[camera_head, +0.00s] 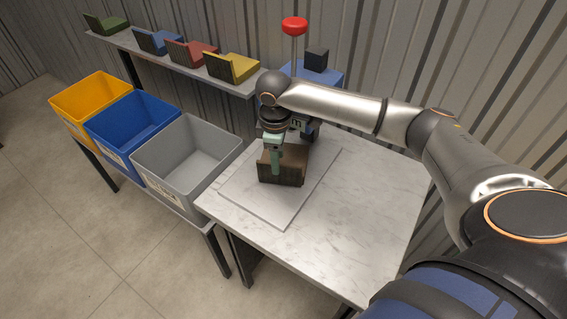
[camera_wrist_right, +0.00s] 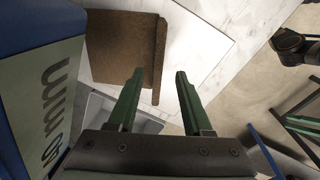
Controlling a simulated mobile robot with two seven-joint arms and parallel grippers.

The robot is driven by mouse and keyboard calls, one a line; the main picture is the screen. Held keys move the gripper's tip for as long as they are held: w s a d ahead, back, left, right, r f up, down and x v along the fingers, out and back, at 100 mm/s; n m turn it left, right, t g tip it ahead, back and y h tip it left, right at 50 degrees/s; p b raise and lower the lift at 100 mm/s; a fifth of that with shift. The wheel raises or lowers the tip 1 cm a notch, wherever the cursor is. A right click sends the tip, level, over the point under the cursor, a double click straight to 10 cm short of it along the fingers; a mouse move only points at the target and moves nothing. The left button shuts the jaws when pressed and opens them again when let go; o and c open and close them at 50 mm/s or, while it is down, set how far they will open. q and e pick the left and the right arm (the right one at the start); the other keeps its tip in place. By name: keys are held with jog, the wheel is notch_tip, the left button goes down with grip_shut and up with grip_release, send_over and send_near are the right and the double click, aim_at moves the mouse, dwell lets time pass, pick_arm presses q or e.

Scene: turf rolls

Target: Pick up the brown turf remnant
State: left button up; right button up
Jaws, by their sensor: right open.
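The brown turf remnant (camera_head: 291,170) lies on a pale square board on the marble table in the head view. In the right wrist view the brown remnant (camera_wrist_right: 122,45) fills the upper left, with a raised strip along its right edge. My right gripper (camera_head: 277,163) points down at the remnant, and one green finger covers part of it.
The pale board (camera_head: 285,214) lies on the marble table (camera_head: 365,200), whose right side is clear. Yellow (camera_head: 78,91), blue (camera_head: 118,150) and grey bins (camera_head: 160,185) stand left. Several coloured pieces sit on a back shelf (camera_head: 140,47). A red button (camera_head: 294,25) stands behind the arm.

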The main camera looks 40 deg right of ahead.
aim_at(284, 158)
jog(key=f, duration=0.5)
jog(key=shift+w+d+f, duration=0.15)
jog(key=shift+w+d, duration=0.05)
jog(key=shift+d, duration=0.1)
grip_shut()
dwell(0.4)
